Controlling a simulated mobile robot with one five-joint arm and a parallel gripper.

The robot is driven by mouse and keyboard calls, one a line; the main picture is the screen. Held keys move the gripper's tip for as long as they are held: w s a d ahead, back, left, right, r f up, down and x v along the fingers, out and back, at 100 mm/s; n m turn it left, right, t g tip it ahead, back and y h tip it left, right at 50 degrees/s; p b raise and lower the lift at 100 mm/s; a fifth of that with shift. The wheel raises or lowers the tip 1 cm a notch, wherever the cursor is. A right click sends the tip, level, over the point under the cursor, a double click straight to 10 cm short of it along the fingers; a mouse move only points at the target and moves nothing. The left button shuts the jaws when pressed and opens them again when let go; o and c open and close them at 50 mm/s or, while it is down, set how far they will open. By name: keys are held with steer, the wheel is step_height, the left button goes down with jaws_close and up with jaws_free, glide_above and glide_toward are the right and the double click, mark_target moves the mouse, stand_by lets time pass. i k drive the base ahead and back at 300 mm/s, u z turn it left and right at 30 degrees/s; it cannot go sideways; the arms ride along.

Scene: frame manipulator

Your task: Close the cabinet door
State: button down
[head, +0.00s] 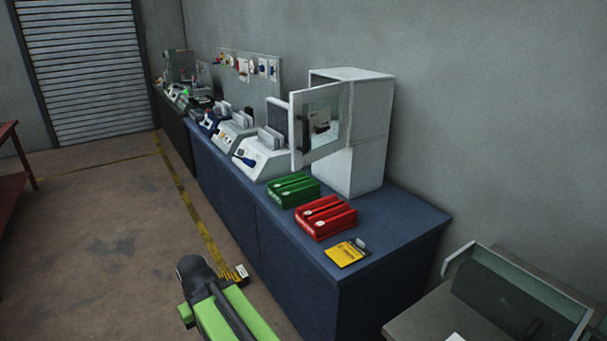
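The white cabinet (357,160) stands upright on the blue counter against the grey wall. Its door (322,122) is open and swung out to the left, with a white frame and a glass pane. A dark handle (303,133) sits at the door's free left edge. A green and black part of my arm shows at the bottom of the head view, in front of the counter and well apart from the door.
The blue counter (405,237) holds a green case (293,190), a red case (326,217) and a yellow card (347,254) in front of the cabinet. Several white machines (262,155) stand left of the door. A grey bench (430,318) is at lower right. The floor (100,235) at left is clear.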

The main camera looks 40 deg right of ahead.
mark_target(321, 118)
steer(key=z, duration=0.15)
steer(key=i, duration=0.95)
steer(key=u, duration=0.05)
